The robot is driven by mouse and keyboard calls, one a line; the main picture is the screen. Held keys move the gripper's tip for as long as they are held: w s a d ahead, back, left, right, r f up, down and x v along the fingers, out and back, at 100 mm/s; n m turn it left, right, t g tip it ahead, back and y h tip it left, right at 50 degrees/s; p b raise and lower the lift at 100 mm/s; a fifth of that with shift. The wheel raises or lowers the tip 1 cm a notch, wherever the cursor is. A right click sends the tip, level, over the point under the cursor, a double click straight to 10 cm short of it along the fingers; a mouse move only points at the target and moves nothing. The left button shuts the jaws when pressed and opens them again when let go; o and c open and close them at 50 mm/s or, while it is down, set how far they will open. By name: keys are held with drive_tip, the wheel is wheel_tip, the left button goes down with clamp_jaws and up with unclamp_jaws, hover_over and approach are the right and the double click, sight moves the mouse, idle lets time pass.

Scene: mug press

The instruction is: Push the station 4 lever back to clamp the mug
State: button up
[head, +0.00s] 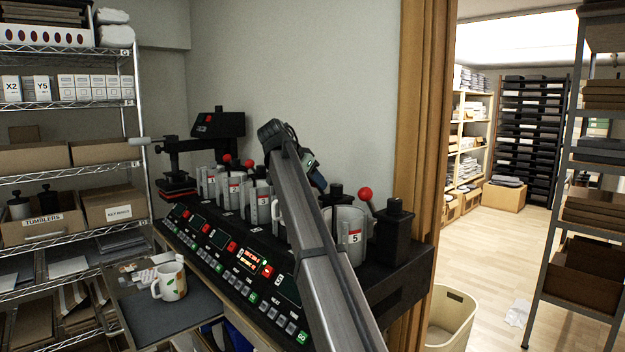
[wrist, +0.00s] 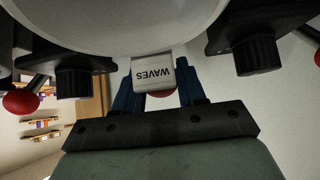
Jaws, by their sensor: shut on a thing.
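The mug press (head: 385,280) is a black row of stations on a bench. Station 4 is mostly hidden behind my arm in the head view. A large pale rounded body (wrist: 120,25) fills the top of the wrist view.
Station 5 (head: 350,222) stands right of my arm, with its red-knobbed lever (head: 366,193) close by. Other stations (head: 232,190) stand to the left. A patterned white mug (head: 170,282) sits on a dark tray (head: 205,305). A wall (head: 340,90) stands behind the press.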

drive_tip(key=shift+w+r, duration=0.1)
drive_tip(key=shift+w+d+r, duration=0.7)
drive_tip(key=shift+w+d, duration=0.2)
drive_tip(key=shift+d, duration=0.1)
drive_tip(key=shift+w+d+r, duration=0.15)
drive_tip(key=shift+w+d, duration=0.1)
drive_tip(key=shift+w, duration=0.05)
drive_tip(key=shift+w+d+r, duration=0.25)
drive_tip(key=shift+w+d, duration=0.6)
drive_tip(key=shift+d, duration=0.05)
